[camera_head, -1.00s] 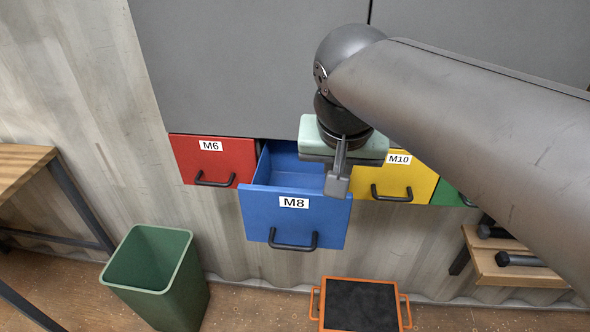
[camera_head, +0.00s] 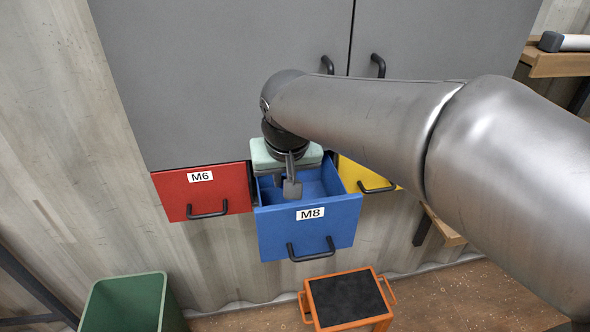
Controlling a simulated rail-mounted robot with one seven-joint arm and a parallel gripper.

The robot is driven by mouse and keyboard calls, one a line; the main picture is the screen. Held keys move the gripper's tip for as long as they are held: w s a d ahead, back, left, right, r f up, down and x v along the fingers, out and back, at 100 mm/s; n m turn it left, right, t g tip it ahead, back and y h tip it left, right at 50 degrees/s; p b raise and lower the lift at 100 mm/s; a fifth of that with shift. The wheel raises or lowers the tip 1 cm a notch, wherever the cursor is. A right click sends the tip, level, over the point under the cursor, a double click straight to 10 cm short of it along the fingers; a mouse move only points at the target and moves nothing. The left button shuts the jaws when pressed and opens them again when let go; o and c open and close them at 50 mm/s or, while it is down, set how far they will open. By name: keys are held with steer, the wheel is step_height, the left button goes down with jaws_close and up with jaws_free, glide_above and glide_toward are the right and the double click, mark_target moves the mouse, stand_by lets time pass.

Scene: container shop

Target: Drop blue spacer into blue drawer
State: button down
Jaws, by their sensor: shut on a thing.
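The blue drawer (camera_head: 309,238), labelled M8, is pulled open and its inside shows in part. My gripper (camera_head: 291,188) points down over the open drawer, a little left of its middle, behind the front panel. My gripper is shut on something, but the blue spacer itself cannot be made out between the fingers. How far the fingertips are above the drawer floor is hard to tell.
A red M6 drawer (camera_head: 203,192) is shut on the left and a yellow drawer (camera_head: 367,178) is on the right, partly behind my arm. Grey cabinet doors (camera_head: 225,80) rise above. A green bin (camera_head: 125,303) and an orange-framed step stool (camera_head: 347,299) stand below.

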steer(key=w+f, duration=0.1)
steer(key=w+d+f, duration=0.1)
steer(key=f, duration=0.1)
steer(key=w+d+f, duration=0.1)
steer(key=f, duration=0.1)
steer(key=shift+w+d+f+p, duration=0.15)
steer(key=shift+w+d+p, duration=0.1)
steer(key=shift+p, duration=0.05)
steer(key=f, duration=0.3)
steer(key=shift+w+d+f, duration=0.15)
steer(key=shift+w+d, duration=0.05)
steer(key=shift+w, duration=0.05)
steer(key=shift+f, duration=0.2)
steer(key=shift+f+b, duration=0.5)
steer(key=shift+f, duration=0.2)
steer(key=shift+r, duration=0.1)
steer(key=c, duration=1.5)
jaws_free()
